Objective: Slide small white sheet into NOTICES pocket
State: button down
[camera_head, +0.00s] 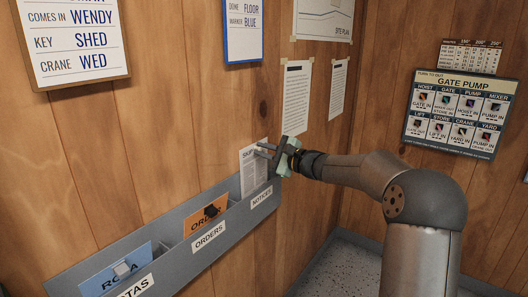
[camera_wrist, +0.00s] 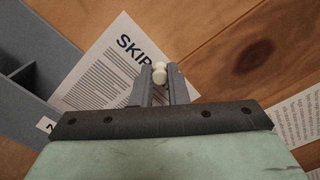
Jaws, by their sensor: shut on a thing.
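The small white sheet (camera_head: 254,172), headed "SKIP", is upright against the wall at the right end of the grey rack. Its lower end is at the mouth of the NOTICES pocket (camera_head: 262,197); I cannot tell how deep it sits. My gripper (camera_head: 270,152) is at the sheet's upper right edge. In the wrist view the sheet (camera_wrist: 100,75) lies beyond my gripper (camera_wrist: 160,82), whose fingers are shut on a pale round knob (camera_wrist: 159,70) at the sheet. The fingers and palm hide part of the sheet.
The rack (camera_head: 165,262) also holds an orange ORDERS card (camera_head: 205,215) and a blue ROTA card (camera_head: 115,272), each with a knob. Two printed sheets (camera_head: 296,98) are taped to the wall just above my gripper. A GATE PUMP board (camera_head: 460,112) hangs on the right wall.

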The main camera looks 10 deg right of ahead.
aim_at(255, 165)
dwell(0.3)
jog(key=shift+f+b, duration=1.5)
jog(key=shift+b, duration=0.25)
jog(key=shift+f, duration=0.1)
jog(key=shift+f+b, duration=1.45)
jog(key=shift+b, duration=0.3)
jog(key=c, duration=1.3)
grip_release()
jog(key=shift+c, duration=0.2)
